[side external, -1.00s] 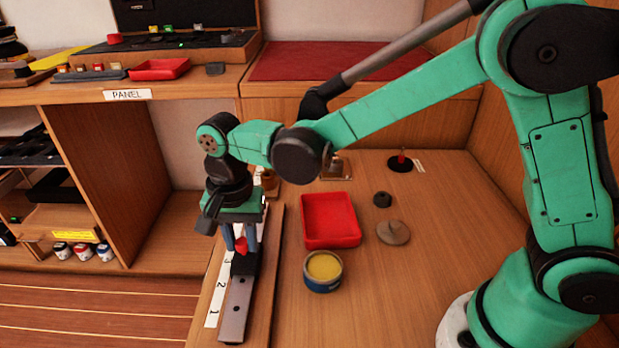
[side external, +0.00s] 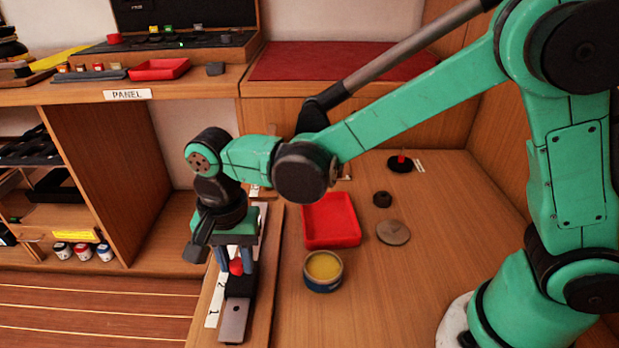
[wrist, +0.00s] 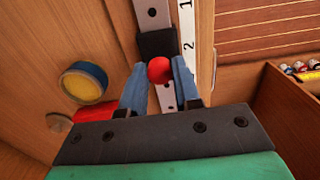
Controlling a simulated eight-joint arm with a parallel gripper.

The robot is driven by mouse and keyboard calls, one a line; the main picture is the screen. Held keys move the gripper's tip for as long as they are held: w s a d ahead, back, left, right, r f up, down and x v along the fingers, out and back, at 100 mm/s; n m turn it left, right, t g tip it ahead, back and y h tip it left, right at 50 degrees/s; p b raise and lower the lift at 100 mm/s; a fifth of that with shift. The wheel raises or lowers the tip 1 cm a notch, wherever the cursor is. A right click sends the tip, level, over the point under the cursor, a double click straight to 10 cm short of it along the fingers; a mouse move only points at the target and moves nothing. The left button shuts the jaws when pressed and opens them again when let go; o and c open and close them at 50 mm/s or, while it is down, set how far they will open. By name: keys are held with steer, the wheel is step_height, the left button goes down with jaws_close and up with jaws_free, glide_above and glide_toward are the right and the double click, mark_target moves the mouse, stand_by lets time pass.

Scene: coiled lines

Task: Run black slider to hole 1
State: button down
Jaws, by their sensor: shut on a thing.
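The black slider (side external: 238,286) sits on a grey metal track (side external: 232,324) that runs along the bench's left edge. A red ball knob (side external: 236,267) stands up from the slider. My gripper (side external: 235,270) is shut on the red knob, with a blue finger on either side. The wrist view also shows the knob (wrist: 160,70) between the fingertips and the slider (wrist: 157,43) beyond it. A white strip (side external: 213,306) beside the track carries the numbers 1 and 2. The slider is about level with the 2; bare track extends past it toward the 1.
A red tray (side external: 330,220), a round tin with yellow contents (side external: 323,270), a grey disc (side external: 393,232) and a small black ring (side external: 382,199) are right of the track. A shelf labelled PANEL (side external: 127,94) stands behind left.

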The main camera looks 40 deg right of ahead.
steer(key=shift+s+a, duration=0.1)
stand_by(0.3)
steer(key=shift+s+a, duration=1.3)
steer(key=shift+a, duration=0.05)
steer(key=shift+f, duration=0.55)
steer(key=c, duration=0.7)
jaws_free()
steer(key=shift+c, duration=0.2)
steer(key=shift+r, duration=0.1)
